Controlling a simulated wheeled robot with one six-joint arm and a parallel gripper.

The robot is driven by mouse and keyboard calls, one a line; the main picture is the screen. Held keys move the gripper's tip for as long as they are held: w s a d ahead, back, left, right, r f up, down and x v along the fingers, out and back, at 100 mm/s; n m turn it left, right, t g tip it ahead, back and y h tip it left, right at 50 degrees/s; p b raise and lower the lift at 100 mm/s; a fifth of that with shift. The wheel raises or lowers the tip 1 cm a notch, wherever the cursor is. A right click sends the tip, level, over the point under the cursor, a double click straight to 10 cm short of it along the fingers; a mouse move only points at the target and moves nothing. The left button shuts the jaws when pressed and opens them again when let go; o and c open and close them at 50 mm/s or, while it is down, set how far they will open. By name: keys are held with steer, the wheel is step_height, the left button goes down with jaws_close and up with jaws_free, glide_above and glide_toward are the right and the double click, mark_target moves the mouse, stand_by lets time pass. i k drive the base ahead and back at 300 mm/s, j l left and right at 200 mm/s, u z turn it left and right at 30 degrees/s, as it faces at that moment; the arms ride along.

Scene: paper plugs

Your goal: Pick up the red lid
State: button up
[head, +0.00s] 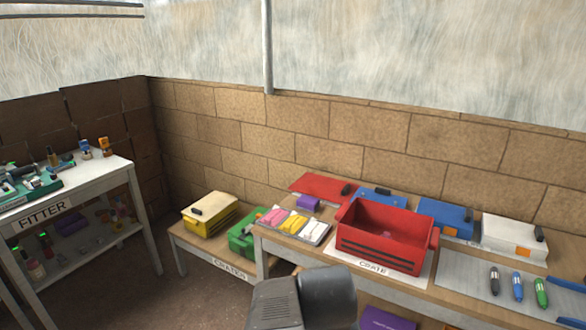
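The red lid (320,184) is a flat red panel with a small black handle near its right end. It lies at the back left of the wooden table (424,289), close to the brick wall. An open red crate (381,249) stands in front of it and to its right, on a white sheet labelled CRATE. A small purple block sits just in front of the lid. A dark grey part of my arm rises at the bottom middle. My gripper's fingers do not show.
Several markers lie on the grey mat (463,276). A yellow box (209,219) and a green box stand on a lower table left.

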mark_target(327, 188)
steer(key=i+j+z, duration=0.2)
steer(key=i, duration=0.25)
steer(key=i+z, duration=0.15)
steer(key=i, duration=0.3)
steer(key=i+j+z, duration=0.2)
steer(key=i, duration=0.25)
steer(key=i+j+z, duration=0.15)
steer(key=i+j, duration=0.2)
steer(key=i, duration=0.05)
